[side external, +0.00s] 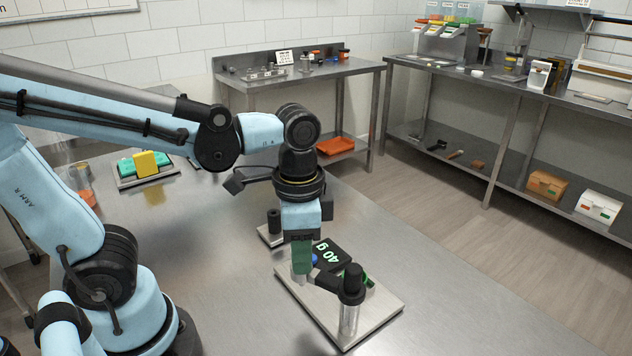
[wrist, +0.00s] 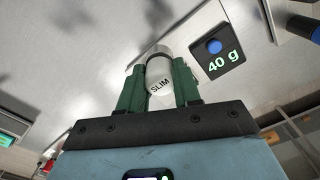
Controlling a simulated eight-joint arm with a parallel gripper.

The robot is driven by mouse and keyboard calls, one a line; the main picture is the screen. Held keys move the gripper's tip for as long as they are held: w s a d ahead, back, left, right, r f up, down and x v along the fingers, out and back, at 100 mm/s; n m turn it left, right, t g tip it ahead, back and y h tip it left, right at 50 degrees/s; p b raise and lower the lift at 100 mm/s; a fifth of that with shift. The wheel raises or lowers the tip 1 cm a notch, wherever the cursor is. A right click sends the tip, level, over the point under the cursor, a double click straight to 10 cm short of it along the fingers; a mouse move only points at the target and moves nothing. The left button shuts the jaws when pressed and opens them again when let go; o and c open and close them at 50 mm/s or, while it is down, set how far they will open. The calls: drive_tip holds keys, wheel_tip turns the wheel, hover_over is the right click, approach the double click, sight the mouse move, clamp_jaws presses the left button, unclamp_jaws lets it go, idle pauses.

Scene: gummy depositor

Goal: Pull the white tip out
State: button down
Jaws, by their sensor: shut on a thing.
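The white tip (wrist: 160,76), marked "SLIM", sits between the two green fingers of my gripper (wrist: 157,70) in the wrist view. My gripper is shut on it, with a finger on each side. In the side view my gripper (side external: 301,260) points down at the depositor, and its fingers mostly hide the tip. The depositor stands on a pale base plate (side external: 382,312) and has a dark arm on a silver post (side external: 349,318). The tip is at the end of this arm; I cannot tell whether it is still seated there.
A black "40 g" panel (side external: 331,255) with a blue button is close beside my fingers; it also shows in the wrist view (wrist: 221,52). A smaller stand (side external: 273,226) is just behind. A tray with green and yellow blocks (side external: 147,166) lies farther left. The front right tabletop is clear.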

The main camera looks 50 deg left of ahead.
drive_tip(key=shift+r, duration=2.9)
drive_tip(key=shift+r, duration=0.1)
drive_tip(key=shift+r, duration=2.4)
